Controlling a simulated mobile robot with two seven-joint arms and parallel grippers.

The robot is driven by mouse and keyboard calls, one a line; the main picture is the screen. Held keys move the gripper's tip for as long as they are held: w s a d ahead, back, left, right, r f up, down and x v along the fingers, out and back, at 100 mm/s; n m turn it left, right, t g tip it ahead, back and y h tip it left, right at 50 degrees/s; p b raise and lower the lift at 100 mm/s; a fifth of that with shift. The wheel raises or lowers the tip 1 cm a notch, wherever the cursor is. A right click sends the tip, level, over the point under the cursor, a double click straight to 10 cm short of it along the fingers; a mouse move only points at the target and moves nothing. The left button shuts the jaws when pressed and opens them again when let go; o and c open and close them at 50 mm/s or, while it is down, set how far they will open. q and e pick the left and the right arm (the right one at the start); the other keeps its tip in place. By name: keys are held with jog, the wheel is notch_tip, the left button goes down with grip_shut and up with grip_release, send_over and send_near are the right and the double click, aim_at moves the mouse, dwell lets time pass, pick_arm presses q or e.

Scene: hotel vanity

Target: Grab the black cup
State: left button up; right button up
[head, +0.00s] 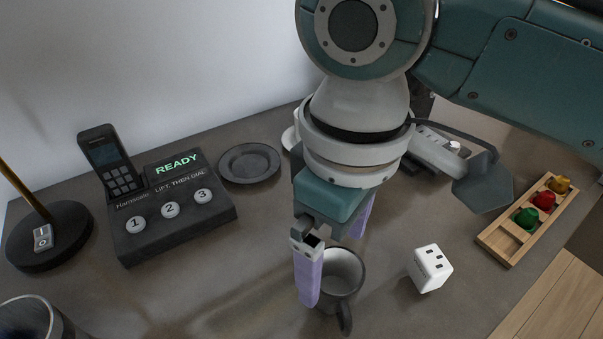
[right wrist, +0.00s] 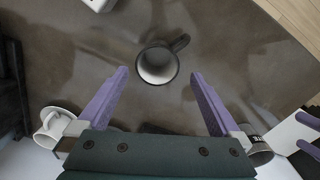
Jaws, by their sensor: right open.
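The black cup (head: 343,277) stands upright on the dark vanity top, dark outside and pale inside, with its handle toward the front of the head view. In the right wrist view the cup (right wrist: 157,64) is beyond the fingertips, roughly centred between them, with its handle to the upper right. My right gripper (head: 335,255) is open and empty above and beside the cup; one purple finger overlaps the cup's left side in the head view. Both fingers of the right gripper (right wrist: 158,72) show spread apart in the right wrist view.
A phone dock (head: 175,225) stands left, with a dark saucer (head: 249,163) behind it. A white cube with slots (head: 430,268) sits right of the cup. A wooden tray (head: 492,238) holds coloured capsules. A lamp base (head: 50,238) is far left. The front middle is clear.

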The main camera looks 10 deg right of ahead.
aim_at(338, 286)
notch_tip(338, 286, down, 2)
jog(key=shift+s+a+f, duration=0.1)
jog(key=shift+f, duration=0.05)
pick_arm(q)
notch_tip(338, 286, down, 3)
jog(key=b, duration=0.2)
jog(key=shift+b, duration=0.3)
pick_arm(e)
jog(key=f, duration=0.2)
jog(key=d+f, duration=0.1)
jog(key=f, duration=0.1)
jog(key=shift+s+f, duration=0.1)
jog(key=shift+f, duration=0.55)
pick_arm(q)
jog(key=shift+a, duration=0.1)
pick_arm(e)
jog(key=c, duration=1.4)
jog(key=shift+r, duration=0.1)
